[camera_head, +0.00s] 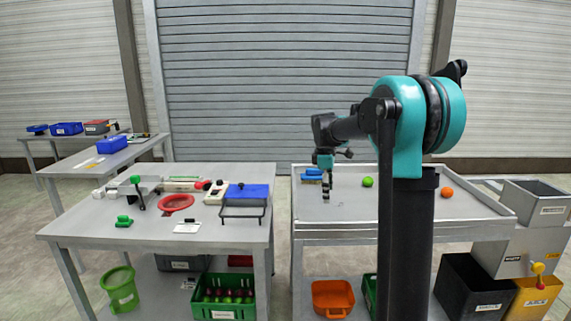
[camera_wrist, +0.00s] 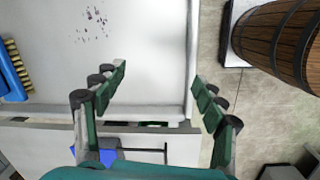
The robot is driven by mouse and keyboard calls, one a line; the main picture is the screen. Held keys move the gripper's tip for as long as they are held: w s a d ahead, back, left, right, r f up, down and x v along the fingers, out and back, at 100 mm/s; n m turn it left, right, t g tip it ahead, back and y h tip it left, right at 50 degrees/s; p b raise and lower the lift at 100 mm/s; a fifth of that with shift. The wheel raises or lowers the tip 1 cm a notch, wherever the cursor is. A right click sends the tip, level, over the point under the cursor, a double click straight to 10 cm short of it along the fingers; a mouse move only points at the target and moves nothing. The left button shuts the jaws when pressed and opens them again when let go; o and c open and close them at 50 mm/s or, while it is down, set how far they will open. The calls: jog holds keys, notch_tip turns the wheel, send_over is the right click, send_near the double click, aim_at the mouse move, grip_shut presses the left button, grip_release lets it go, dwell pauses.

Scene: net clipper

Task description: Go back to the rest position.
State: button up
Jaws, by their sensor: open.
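My gripper (camera_head: 326,190) points down over the left part of the right-hand table (camera_head: 440,228). In the wrist view my gripper (camera_wrist: 160,80) has its two fingers spread wide apart with nothing between them. The fingers show above the table's raised rim (camera_wrist: 192,60). My arm rises at the right of the head view and bends over the table, hiding part of its middle.
A green ball (camera_head: 367,182), an orange ball (camera_head: 447,192) and a blue brush (camera_head: 312,174) lie on the right table. The left table (camera_head: 90,225) holds a red ring (camera_head: 176,203) and a blue-topped rack (camera_head: 246,192). Grey bins stand at right. A barrel (camera_wrist: 275,40) shows in the wrist view.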

jog(key=s+d+f+m+t, duration=0.1)
jog(key=s+f+m, duration=0.4)
jog(key=s, duration=0.6)
jog(key=s+d+f+m+t+y, duration=0.1)
jog(key=s+f+m, duration=0.4)
jog(key=s, duration=0.6)
jog(key=s+d+f+m+t, duration=0.1)
jog(key=s+f+m, duration=0.4)
jog(key=s+f, duration=0.3)
jog(key=s, duration=0.3)
jog(key=shift+d, duration=0.35)
jog(key=shift+o, duration=0.6)
